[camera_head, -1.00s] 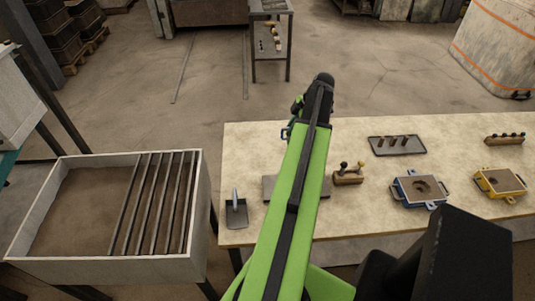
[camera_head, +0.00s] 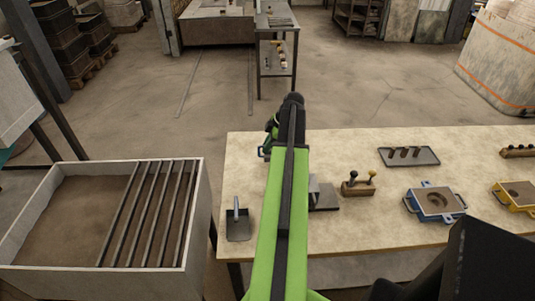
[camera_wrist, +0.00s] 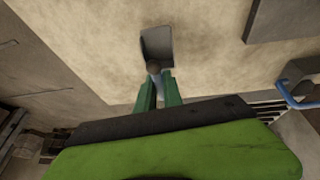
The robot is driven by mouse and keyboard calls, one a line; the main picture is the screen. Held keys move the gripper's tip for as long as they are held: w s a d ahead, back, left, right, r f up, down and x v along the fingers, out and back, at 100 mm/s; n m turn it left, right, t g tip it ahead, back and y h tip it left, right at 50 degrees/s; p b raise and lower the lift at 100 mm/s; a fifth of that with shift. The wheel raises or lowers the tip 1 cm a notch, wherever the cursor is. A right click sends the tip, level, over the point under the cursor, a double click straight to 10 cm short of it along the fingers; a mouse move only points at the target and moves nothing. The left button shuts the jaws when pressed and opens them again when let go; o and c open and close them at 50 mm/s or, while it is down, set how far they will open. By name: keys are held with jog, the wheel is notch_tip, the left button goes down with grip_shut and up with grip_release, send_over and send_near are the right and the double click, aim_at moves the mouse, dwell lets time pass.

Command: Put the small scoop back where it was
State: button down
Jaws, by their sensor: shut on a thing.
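My gripper (camera_wrist: 158,88) has green fingers, shut on the pale blue-grey handle of the small scoop. The scoop's grey square pan (camera_wrist: 158,42) shows just past the fingertips in the wrist view, over the pale bench top. In the head view my gripper (camera_head: 271,128) is up at the far edge of the bench, partly hidden by my arm. Another scoop with a dark pan (camera_head: 239,229) and an upright pale handle stands at the bench's left end. A flat grey plate (camera_head: 324,199) lies right of it, partly behind my arm; it appears to show in the wrist view (camera_wrist: 284,16).
A bench (camera_head: 370,227) carries a wooden block with two knobs (camera_head: 358,188), a dark tray of small pieces (camera_head: 420,156), a blue mould (camera_head: 434,203) and a yellow mould (camera_head: 511,196). A barred bin (camera_head: 202,188) stands left. The bench's back left is clear.

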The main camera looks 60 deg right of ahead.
notch_tip(320, 180, down, 2)
jog(key=shift+f+b, duration=0.25)
jog(key=shift+b, duration=0.3)
jog(key=shift+r, duration=0.2)
jog(key=shift+f, duration=0.1)
jog(key=c, duration=1.9)
grip_release()
jog(key=o, duration=0.4)
jog(key=shift+r+p, duration=0.4)
jog(key=shift+p, duration=0.05)
jog(key=p+v, duration=1)
jog(key=v, duration=0.1)
jog(key=shift+s+d+r, duration=0.15)
jog(key=shift+r, duration=0.05)
